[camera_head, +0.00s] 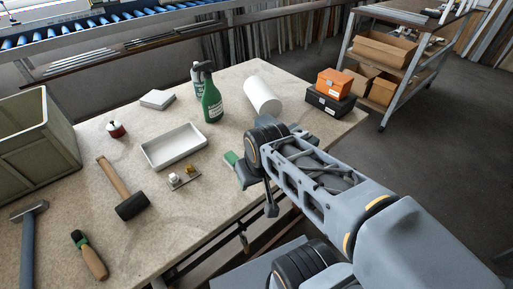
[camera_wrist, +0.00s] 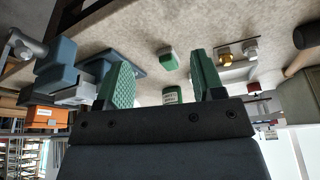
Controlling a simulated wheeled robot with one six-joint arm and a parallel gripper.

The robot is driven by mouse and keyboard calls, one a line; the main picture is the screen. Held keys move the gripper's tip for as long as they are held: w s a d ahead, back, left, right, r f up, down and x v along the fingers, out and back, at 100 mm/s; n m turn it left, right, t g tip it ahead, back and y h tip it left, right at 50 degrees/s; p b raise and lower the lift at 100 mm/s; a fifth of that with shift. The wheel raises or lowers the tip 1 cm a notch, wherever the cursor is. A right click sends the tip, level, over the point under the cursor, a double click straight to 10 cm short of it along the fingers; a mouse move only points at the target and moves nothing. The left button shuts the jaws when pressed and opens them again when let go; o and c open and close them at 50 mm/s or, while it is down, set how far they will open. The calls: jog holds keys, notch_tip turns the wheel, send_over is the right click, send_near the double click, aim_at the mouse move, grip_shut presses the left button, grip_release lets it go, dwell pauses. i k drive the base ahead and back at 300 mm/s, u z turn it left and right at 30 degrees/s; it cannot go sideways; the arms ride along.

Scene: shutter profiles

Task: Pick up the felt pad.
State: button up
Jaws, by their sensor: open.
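A small green block with a paler face, which I take to be the felt pad (camera_wrist: 168,60), lies on the table between my fingertips in the wrist view. My gripper (camera_wrist: 161,64) is open, with green ridged fingers on either side of the pad's outline. I see no contact, and the gap is hard to judge.
Brass fittings on a small plate (camera_head: 183,177) and a white tray (camera_head: 174,147) lie left of the pad. A blue-grey vise (camera_wrist: 125,62) is close on the other side. Green spray bottle (camera_head: 211,100), white roll (camera_head: 262,95) and pale flat block (camera_head: 157,99) stand further back.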

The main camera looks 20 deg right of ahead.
aim_at(230, 157)
jog(key=u, duration=0.05)
jog(key=k, duration=0.95)
jog(key=z, duration=1.5)
jog(key=i, duration=0.85)
jog(key=u, duration=2.25)
jog(key=i, duration=0.5)
jog(key=u, duration=0.1)
